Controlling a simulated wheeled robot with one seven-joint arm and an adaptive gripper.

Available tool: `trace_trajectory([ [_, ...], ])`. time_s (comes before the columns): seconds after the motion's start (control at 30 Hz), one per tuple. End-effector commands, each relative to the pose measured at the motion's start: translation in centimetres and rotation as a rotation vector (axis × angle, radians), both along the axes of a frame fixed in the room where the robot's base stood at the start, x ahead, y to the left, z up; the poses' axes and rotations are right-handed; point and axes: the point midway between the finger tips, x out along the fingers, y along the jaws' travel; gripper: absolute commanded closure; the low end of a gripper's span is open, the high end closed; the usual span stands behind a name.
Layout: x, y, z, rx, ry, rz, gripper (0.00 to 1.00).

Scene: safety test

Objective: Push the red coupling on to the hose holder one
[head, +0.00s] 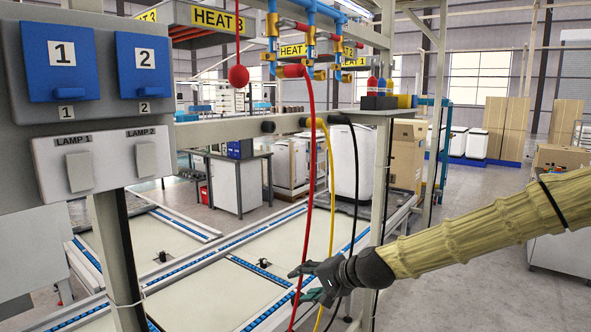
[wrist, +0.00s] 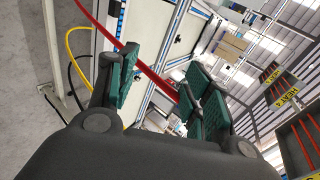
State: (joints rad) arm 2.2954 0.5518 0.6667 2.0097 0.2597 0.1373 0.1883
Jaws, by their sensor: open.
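The red coupling (head: 291,71) sits up at the blue and brass pipework, with its red hose (head: 309,160) hanging down from it. A bare black holder stub (head: 268,127) on the grey crossbar, left of the yellow and black hoses, looks like hose holder one; no number is readable there. My gripper (head: 305,283) is open, low beside the red hose and well below the coupling. In the wrist view the red hose (wrist: 150,72) crosses the gap between the green finger pads; I cannot tell whether it touches them. The coupling is not seen in the wrist view.
A yellow hose (head: 331,185) and a black hose (head: 355,180) hang from the crossbar (head: 220,131) close to the right of the red hose. A red ball (head: 238,76) hangs on a cord. The switch panel (head: 100,165) stands at the left. A grey upright post (head: 379,180) stands near my arm.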

Motion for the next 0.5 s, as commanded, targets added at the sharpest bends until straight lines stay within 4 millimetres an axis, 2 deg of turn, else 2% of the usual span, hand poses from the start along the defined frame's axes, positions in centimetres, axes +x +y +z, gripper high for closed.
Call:
trace_trajectory([
  [0.03,0.7,0.0,3.3,0.03,-0.017,-0.005,0.5],
  [0.3,2.8,-0.3,17.4,0.175,-0.095,-0.011,0.5],
  [0.5,3.1,-1.1,28.0,0.279,-0.153,-0.004,0.5],
])
